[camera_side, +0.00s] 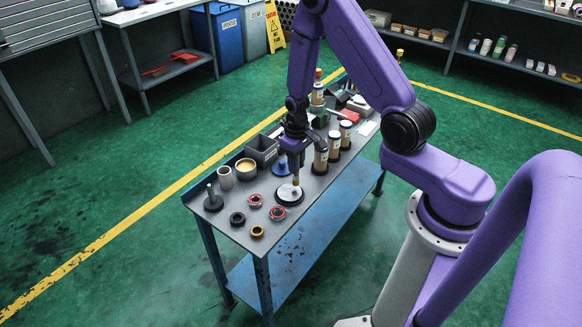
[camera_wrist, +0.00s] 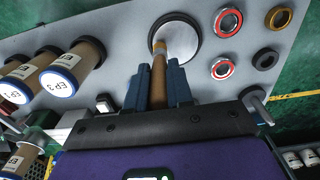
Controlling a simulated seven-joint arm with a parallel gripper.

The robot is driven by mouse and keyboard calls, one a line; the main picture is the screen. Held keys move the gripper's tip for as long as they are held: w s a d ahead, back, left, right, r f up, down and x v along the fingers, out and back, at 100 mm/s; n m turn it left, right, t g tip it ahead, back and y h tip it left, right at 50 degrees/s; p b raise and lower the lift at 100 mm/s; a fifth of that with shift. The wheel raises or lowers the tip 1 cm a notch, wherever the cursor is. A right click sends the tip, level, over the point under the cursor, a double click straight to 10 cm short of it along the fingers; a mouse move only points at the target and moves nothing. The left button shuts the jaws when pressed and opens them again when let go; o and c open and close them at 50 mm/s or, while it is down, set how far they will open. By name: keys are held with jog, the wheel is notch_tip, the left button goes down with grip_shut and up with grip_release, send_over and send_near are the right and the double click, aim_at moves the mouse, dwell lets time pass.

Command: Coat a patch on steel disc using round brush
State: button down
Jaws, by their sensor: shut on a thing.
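The steel disc (camera_side: 287,196) is a pale round plate with a dark rim, lying on the bench top near its right edge. In the wrist view the disc (camera_wrist: 185,33) shows at the top, bright and smooth. The round brush (camera_wrist: 158,78) has a tan handle and stands between my fingers. In the wrist view my gripper (camera_wrist: 158,75) has a blue finger on each side of the handle. The brush's lower end is over the disc; I cannot tell whether it touches. No coated patch can be made out.
Red rings (camera_side: 277,213), a black ring (camera_side: 237,218) and a yellow ring (camera_side: 257,231) lie left of the disc. A cup with tan contents (camera_side: 246,168), a white cup (camera_side: 225,178), a grey bin (camera_side: 262,150) and labelled jars (camera_side: 334,146) stand nearby.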

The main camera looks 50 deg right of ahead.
jog(key=shift+d, duration=0.5)
jog(key=shift+a+f, duration=0.15)
jog(key=shift+f, duration=0.05)
jog(key=shift+r, duration=3.5)
jog(key=shift+w, duration=0.1)
